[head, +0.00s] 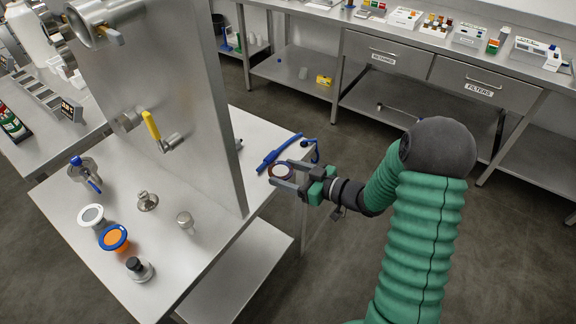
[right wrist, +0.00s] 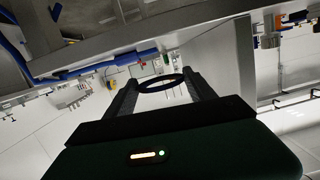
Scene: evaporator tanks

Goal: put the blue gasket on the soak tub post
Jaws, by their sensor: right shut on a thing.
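My right gripper (head: 283,177) is shut on a thin ring gasket (head: 281,171), held past the right edge of the steel table. In the right wrist view the ring (right wrist: 160,83) spans between the two fingertips and looks nearly black; its true colour is hard to tell. A blue-rimmed disc with an orange centre (head: 113,237) lies on the table at the left. I cannot pick out a soak tub or its post. My left gripper is not in view.
The steel table (head: 215,275) carries an upright panel (head: 170,75) with a yellow-handled valve (head: 151,125). A white-rimmed disc (head: 91,215) and small metal fittings (head: 147,201) stand on it. A blue wand (head: 278,152) lies by its right edge. A drawer bench (head: 430,65) is at the back.

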